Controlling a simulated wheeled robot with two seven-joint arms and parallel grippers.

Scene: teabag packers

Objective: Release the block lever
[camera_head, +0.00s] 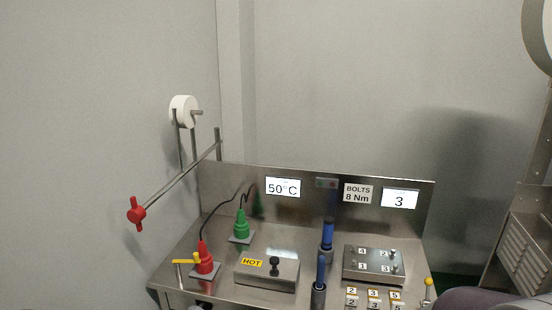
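No part in view is labelled as the block lever, and I cannot tell which one it is. A yellow-knobbed lever (428,282) stands upright at the bench's right front edge. A yellow handle (187,261) lies beside the red cone-shaped tool (204,259) at the left front. A steel block marked HOT (255,275) has a black knob (274,266) on top. A red cross-shaped handle (136,212) sits at the end of a rod at the left. Neither of my grippers is in view.
The steel bench (218,229) has an upright back panel (232,183) with displays. A green cone-shaped tool (241,227), blue-handled tools (327,236) and a numbered steel block (359,257) stand on it. A white roll (184,111) is at the upper left. A dark rounded shape (480,298) covers the lower right.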

